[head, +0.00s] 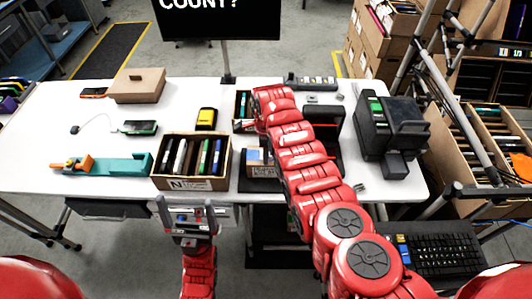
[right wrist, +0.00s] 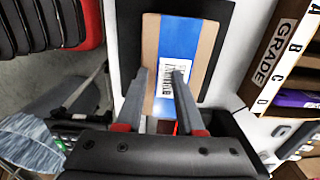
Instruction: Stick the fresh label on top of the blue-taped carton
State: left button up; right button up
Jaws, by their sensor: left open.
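The blue-taped carton (head: 262,158) is a small brown box on a dark mat near the table's front edge, partly hidden by my right arm. In the right wrist view the carton (right wrist: 152,52) shows a wide blue band. A white label (right wrist: 168,74) with black print appears over the blue band, partly behind one finger; I cannot tell if it touches the carton. My right gripper (right wrist: 160,74) has its fingers apart above the carton; the head view hides it behind the arm. My left gripper (head: 187,208) is open and empty in front of the table edge.
An open box (head: 190,182) of upright items stands left of the carton. A teal tool (head: 115,166) lies further left. A black machine (head: 376,132) stands at the right. A yellow item (head: 206,118) and a brown box (head: 137,86) sit further back.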

jog(key=shift+r, duration=0.1)
jog(key=shift+w+r, duration=0.15)
jog(key=shift+r, duration=0.1)
notch_tip(320, 180, up, 7)
jog(key=b, duration=0.3)
jog(key=shift+f, duration=0.15)
notch_tip(320, 180, up, 16)
jog(key=p, duration=0.2)
jog(key=shift+p, duration=0.4)
